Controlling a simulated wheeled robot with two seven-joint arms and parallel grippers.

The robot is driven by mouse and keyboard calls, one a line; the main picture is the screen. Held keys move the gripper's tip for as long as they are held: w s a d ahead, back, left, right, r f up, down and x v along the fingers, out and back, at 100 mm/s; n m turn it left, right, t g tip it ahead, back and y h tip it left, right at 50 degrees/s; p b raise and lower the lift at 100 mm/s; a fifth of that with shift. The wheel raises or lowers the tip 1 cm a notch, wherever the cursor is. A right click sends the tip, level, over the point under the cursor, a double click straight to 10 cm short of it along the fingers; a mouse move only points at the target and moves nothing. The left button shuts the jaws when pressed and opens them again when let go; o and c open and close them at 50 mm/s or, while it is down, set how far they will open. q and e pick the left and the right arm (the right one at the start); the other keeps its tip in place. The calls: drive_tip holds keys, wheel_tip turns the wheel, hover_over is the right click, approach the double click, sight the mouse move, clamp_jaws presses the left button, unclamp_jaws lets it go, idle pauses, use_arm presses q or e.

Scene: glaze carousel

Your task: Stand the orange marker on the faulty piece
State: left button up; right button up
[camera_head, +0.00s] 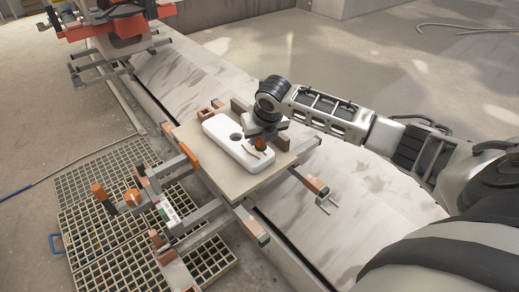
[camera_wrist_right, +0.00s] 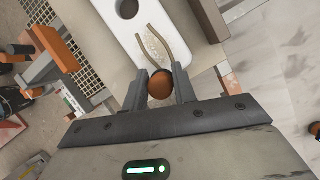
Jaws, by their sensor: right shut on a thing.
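A white oblong piece with rounded ends (camera_head: 215,126) lies on a square beige board (camera_head: 205,165). It has a dark round hole near its middle. My right gripper (camera_head: 259,139) is over that right end, pointing down. It is shut on the orange marker (camera_wrist_right: 160,84), whose rounded top shows between the fingers. The marker's lower end is hidden, so I cannot tell whether it touches the piece. My left gripper is out of view.
Brown blocks (camera_head: 240,108) stand at the board's far edge, close to my right gripper. Metal arms with orange parts (camera_head: 190,157) reach out around the board. Floor grating (camera_head: 100,235) lies at left. A similar orange-and-grey stand (camera_head: 125,30) is at the back left.

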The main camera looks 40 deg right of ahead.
sight(259, 155)
drive_tip(key=shift+w+d+f, duration=0.2)
drive_tip(key=shift+w+f, duration=0.15)
drive_tip(key=shift+f, duration=0.1)
drive_tip(key=shift+w+d+f, duration=0.15)
drive_tip(key=shift+w+f, duration=0.2)
drive_tip(key=shift+f, duration=0.1)
wheel_tip(259, 155, down, 3)
drive_tip(key=shift+w+f+b, duration=0.1)
drive_tip(key=shift+f+b, duration=0.1)
drive_tip(key=shift+b, duration=0.35)
drive_tip(key=o, duration=1)
